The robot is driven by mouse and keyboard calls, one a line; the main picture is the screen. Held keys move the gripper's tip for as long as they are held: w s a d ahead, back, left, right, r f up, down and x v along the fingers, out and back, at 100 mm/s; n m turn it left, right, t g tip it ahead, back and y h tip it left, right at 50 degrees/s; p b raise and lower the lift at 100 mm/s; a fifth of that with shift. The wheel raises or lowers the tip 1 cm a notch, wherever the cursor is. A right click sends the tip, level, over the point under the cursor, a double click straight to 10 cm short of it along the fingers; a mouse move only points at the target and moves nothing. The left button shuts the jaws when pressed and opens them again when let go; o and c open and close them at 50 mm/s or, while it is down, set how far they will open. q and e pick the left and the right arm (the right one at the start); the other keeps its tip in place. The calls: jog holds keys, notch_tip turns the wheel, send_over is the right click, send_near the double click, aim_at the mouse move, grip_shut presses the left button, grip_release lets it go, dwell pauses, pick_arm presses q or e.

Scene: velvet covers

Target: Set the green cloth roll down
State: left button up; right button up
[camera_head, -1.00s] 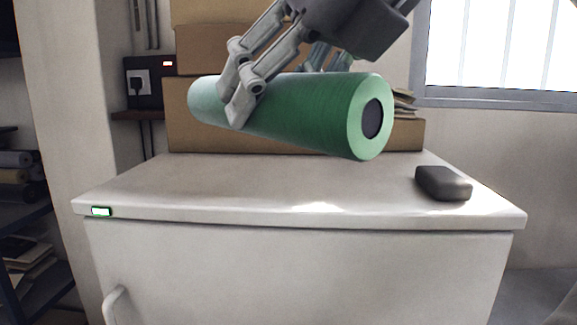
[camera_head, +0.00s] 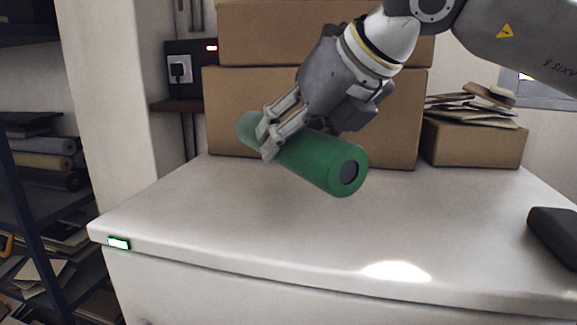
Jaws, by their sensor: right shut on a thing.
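The green cloth roll (camera_head: 315,163) is a thick cylinder with a dark core at its near right end. It is tilted, its right end lower and nearer to me. My right gripper (camera_head: 268,140) is shut on the roll toward its left part, with the fingers across its front side. The roll appears to be above the white cabinet top (camera_head: 250,235); I cannot tell for sure whether its lower end touches. My left gripper is not in view.
Cardboard boxes (camera_head: 385,120) stand at the back of the cabinet top. A smaller box (camera_head: 470,143) with papers is at the back right. A dark block (camera_head: 555,232) lies at the right edge. The front middle of the top is clear. A shelf (camera_head: 30,215) stands at left.

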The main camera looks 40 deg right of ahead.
jog(key=x, duration=0.3)
jog(key=shift+d+f+p, duration=0.35)
jog(key=shift+w+f, duration=0.1)
jog(key=shift+f, duration=0.1)
jog(key=f, duration=0.3)
jog(key=shift+w+d+f+p, duration=0.15)
jog(key=shift+w+f+p, duration=0.15)
jog(key=shift+w+f, duration=0.1)
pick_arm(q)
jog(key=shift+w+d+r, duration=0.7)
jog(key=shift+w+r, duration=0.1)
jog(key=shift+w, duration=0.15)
pick_arm(e)
jog(key=shift+s, duration=0.1)
jog(key=shift+f+b, duration=0.2)
jog(key=shift+b, duration=0.15)
jog(key=o, duration=1)
jog(key=shift+c, duration=0.2)
jog(key=shift+o, duration=1.4)
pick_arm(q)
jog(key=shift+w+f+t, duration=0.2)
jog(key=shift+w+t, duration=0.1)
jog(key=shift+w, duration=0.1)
